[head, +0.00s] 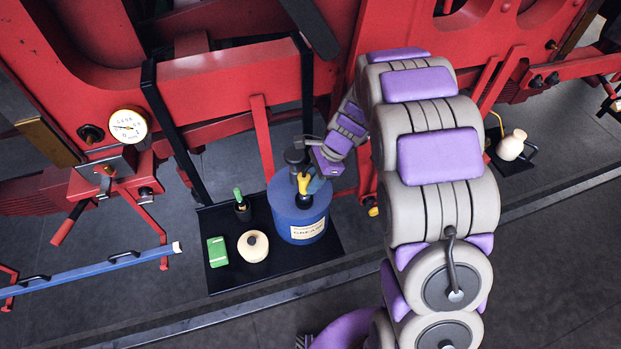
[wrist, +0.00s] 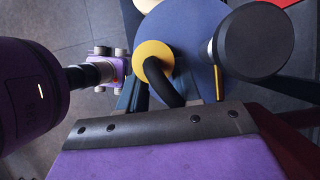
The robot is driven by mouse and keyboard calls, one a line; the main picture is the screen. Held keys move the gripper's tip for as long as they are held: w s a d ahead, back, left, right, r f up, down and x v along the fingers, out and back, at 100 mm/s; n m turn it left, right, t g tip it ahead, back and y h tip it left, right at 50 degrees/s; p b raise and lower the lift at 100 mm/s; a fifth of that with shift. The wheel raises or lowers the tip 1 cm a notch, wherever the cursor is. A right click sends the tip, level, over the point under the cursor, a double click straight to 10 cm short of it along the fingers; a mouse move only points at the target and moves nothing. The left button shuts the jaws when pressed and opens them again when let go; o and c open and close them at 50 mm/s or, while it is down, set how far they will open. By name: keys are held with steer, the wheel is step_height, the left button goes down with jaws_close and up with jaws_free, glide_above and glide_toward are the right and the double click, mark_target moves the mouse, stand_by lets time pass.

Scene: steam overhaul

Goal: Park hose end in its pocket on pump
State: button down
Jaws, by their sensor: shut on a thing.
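The blue grease drum (head: 300,219) stands on a black tray, with the dark pump (head: 295,157) upright on its lid. In the wrist view the pump's round dark top (wrist: 256,42) is at the upper right, above the blue lid (wrist: 188,38). The black hose end (wrist: 163,84) with a yellow collar (wrist: 152,56) is left of the pump. My gripper (head: 312,186) is at the pump's right side, low over the lid, shut on the hose end. A narrow yellow strip (wrist: 211,66) shows beside the pump top. The pocket cannot be made out clearly.
The black tray (head: 222,278) also holds a green box (head: 217,251), a cream round pot (head: 253,245) and a small dark pot with a green handle (head: 241,206). A black upright frame (head: 163,110) and the red engine frame (head: 225,80) stand close behind the drum.

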steer(key=shift+a+f, duration=0.1)
steer(key=shift+f, duration=1.7)
steer(key=c, duration=0.7)
jaws_free()
steer(key=b+v, duration=0.2)
steer(key=v, duration=1.5)
steer(key=s+d+f+n+h+b, duration=0.1)
steer(key=s+f+n+b, duration=0.3)
steer(key=s, duration=0.7)
steer(key=s+d+f+n+h+b, duration=0.2)
steer(key=s+f+n+b, duration=0.3)
steer(key=s, duration=0.7)
steer(key=s+d+f+n+h+b, duration=0.1)
steer(key=s+f+n+b, duration=0.3)
steer(key=s, duration=0.7)
steer(key=shift+s+d+f+n+h+b, duration=0.1)
steer(key=shift+s+d+n+h+b, duration=0.15)
steer(key=shift+n+b, duration=0.45)
steer(key=shift+s+d+f+n+h+b, duration=0.15)
steer(key=shift+n+h+b, duration=0.2)
steer(key=shift+b, duration=0.7)
steer(key=shift+w, duration=0.1)
